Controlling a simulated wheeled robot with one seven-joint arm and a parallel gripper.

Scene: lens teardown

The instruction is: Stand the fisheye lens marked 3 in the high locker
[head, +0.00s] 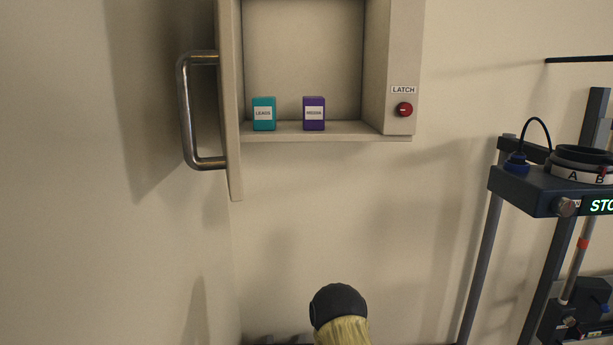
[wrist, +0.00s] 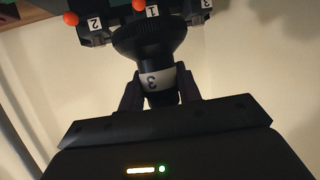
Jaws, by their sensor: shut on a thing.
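In the wrist view my gripper (wrist: 160,98) is shut on the fisheye lens (wrist: 152,78), a black lens with a wide flared end and a white band marked 3. The flared end points away from my gripper and overlaps a dark rack in the picture; I cannot tell whether they touch. In the head view the high locker (head: 400,55) is open on the wall, its door (head: 230,120) swung out at the left. Neither my gripper nor the lens can be made out in the head view.
A teal box (head: 264,113) and a purple box (head: 314,113) stand on the locker floor, with free room at the right. A red latch knob (head: 404,110) is beside the opening. A metal handle (head: 186,110) sticks out left. A dark rack (wrist: 120,22) carries numbered tags.

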